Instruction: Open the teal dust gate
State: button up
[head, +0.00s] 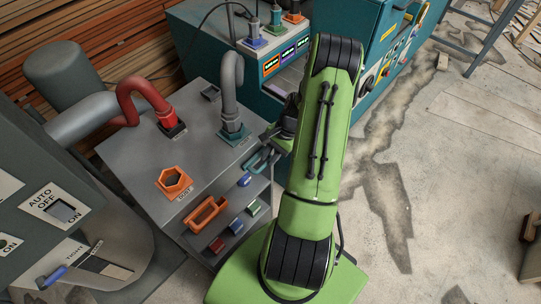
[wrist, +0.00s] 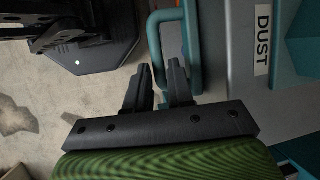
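The teal dust gate shows as a teal looped handle (head: 261,159) on the right side of the grey cabinet, below a teal port (head: 235,134). In the wrist view the teal handle (wrist: 192,45) is a rounded loop near the top centre. My gripper (wrist: 160,63) is open, its two dark fingers apart, with one bar of the loop showing in the gap between them. I cannot tell whether the fingers touch it. In the head view my gripper (head: 284,128) is mostly hidden behind my green arm.
A DUST label (wrist: 262,40) is right of the handle. The grey cabinet (head: 140,150) also bears a red hose (head: 137,92), a grey hose (head: 231,75), an orange port (head: 174,181) and an orange handle (head: 205,214). A teal machine (head: 205,40) stands behind. The floor at right is open.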

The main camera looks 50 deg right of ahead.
grip_shut()
jog(key=s, duration=0.6)
jog(key=shift+s+d, duration=0.15)
jog(key=shift+s, duration=0.25)
jog(key=shift+o, duration=2)
grip_release()
jog(key=p+v, duration=0.2)
jog(key=v, duration=1.3)
jog(key=shift+r+p, duration=0.4)
